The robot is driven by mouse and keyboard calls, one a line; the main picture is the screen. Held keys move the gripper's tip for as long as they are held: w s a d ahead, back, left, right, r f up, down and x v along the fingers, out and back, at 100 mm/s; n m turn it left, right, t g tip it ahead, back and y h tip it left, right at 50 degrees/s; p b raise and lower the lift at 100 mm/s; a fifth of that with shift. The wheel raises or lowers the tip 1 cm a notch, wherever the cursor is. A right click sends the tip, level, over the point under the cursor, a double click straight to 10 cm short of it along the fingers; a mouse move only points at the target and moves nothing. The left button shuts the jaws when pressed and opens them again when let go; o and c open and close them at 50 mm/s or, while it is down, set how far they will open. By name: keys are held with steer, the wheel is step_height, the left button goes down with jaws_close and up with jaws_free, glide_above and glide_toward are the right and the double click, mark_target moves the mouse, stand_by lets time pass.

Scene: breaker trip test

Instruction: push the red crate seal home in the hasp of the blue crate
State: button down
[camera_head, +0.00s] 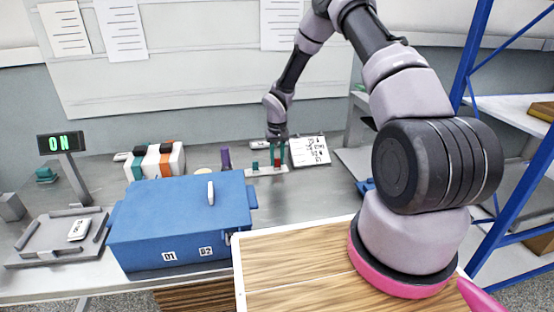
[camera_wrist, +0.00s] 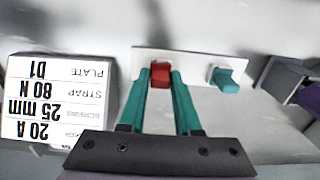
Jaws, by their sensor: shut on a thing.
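The red crate seal (camera_wrist: 160,76) is between the two teal fingertips of my gripper (camera_wrist: 160,84), which is shut on it. The seal is at a white strip (camera_wrist: 196,58); whether it is clear of the strip cannot be told. In the head view the red seal (camera_head: 277,162) shows small between the fingers of my gripper (camera_head: 277,156), behind the blue crate (camera_head: 180,222). The crate is closed and carries labels D1 and B2. A pale upright piece (camera_head: 210,193) stands on its lid; I cannot tell whether it is the hasp.
A teal seal (camera_wrist: 225,78) stands in the same strip, beside the red one. A printed card (camera_wrist: 58,100) is close by. A purple piece (camera_head: 226,158) and a block with coloured parts (camera_head: 156,160) stand behind the crate. A tray (camera_head: 35,250) lies left; a wooden top (camera_head: 300,265) is in front.

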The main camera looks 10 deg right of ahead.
steer(key=shift+f, duration=0.15)
steer(key=c, duration=0.6)
jaws_free()
step_height(320, 180, up, 11)
step_height(320, 180, up, 14)
steer(key=t, duration=0.1)
glide_above(279, 158)
steer(key=s+d, duration=0.2)
steer(key=s, duration=0.2)
steer(key=s+d+r+m+t, duration=0.2)
steer(key=s+r, duration=0.5)
steer(key=r, duration=0.4)
steer(key=s+r+t, duration=0.1)
steer(key=s+r, duration=0.2)
steer(key=s, duration=0.4)
steer(key=s+r+m+t+y, duration=0.1)
steer(key=s+r, duration=0.3)
steer(key=s, duration=0.3)
steer(key=s+d+r+m+t+y, duration=0.1)
steer(key=s+r+t, duration=0.1)
steer(key=s+r, duration=0.2)
steer(key=s, duration=0.3)
steer(key=shift+s+r, duration=0.15)
steer(key=shift+s, duration=0.25)
